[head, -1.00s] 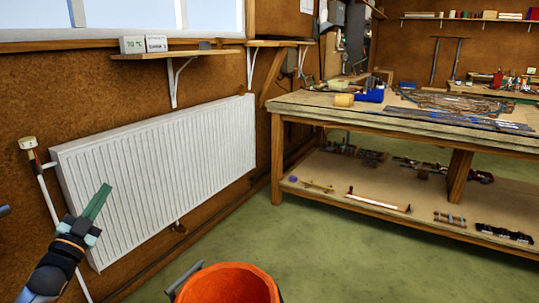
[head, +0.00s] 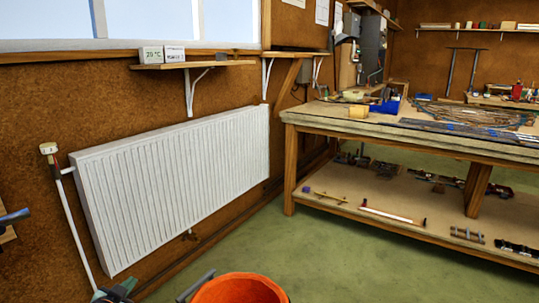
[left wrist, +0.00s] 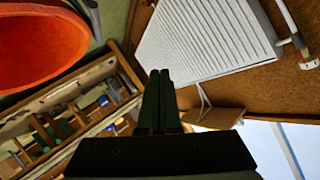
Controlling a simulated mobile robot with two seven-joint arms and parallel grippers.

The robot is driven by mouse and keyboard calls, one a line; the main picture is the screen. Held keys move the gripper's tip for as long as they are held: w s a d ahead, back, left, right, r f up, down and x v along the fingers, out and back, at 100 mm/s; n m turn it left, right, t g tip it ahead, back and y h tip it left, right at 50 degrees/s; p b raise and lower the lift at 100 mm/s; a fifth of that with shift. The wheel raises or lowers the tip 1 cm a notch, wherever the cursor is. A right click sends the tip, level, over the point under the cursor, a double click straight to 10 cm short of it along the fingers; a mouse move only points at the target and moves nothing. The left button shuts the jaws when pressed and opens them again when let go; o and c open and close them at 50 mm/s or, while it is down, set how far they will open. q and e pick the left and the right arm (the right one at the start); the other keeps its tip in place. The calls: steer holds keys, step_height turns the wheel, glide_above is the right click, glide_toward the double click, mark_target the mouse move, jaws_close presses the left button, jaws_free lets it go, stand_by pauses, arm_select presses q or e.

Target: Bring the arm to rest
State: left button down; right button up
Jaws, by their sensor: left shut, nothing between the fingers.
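My left gripper (head: 116,291) shows only in part at the bottom edge of the head view, left of the orange bucket and in front of the white radiator. In the left wrist view its two dark fingers (left wrist: 160,74) lie side by side, shut, with nothing between them. My right gripper is in neither view.
The white radiator (head: 180,180) hangs on the brown wall, with a valve and pipe (head: 60,175) at its left. An orange bucket (head: 240,289) stands on the green floor. A workbench (head: 420,140) with a lower shelf stands at right. Open floor (head: 300,240) lies between.

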arm_select(q)
steer(key=s+d+f+g+h, duration=0.2)
steer(key=s+d+f+h, duration=0.1)
steer(key=s+d+f, duration=0.95)
steer(key=s+d+f+n+g+h, duration=0.1)
steer(key=s+d+f+g+h, duration=0.15)
steer(key=s+d, duration=1.15)
steer(key=s+a+r+p, duration=0.2)
steer(key=r+p, duration=0.4)
steer(key=p, duration=0.2)
steer(key=s+a+r+n+p, duration=0.1)
steer(key=s+a+r+p, duration=0.1)
steer(key=r+p, duration=0.4)
steer(key=y+p, duration=0.1)
steer(key=p, duration=0.1)
steer(key=shift+s+a+r+p, duration=0.15)
steer(key=shift+s+r+p, duration=0.15)
steer(key=shift+r+p, duration=0.1)
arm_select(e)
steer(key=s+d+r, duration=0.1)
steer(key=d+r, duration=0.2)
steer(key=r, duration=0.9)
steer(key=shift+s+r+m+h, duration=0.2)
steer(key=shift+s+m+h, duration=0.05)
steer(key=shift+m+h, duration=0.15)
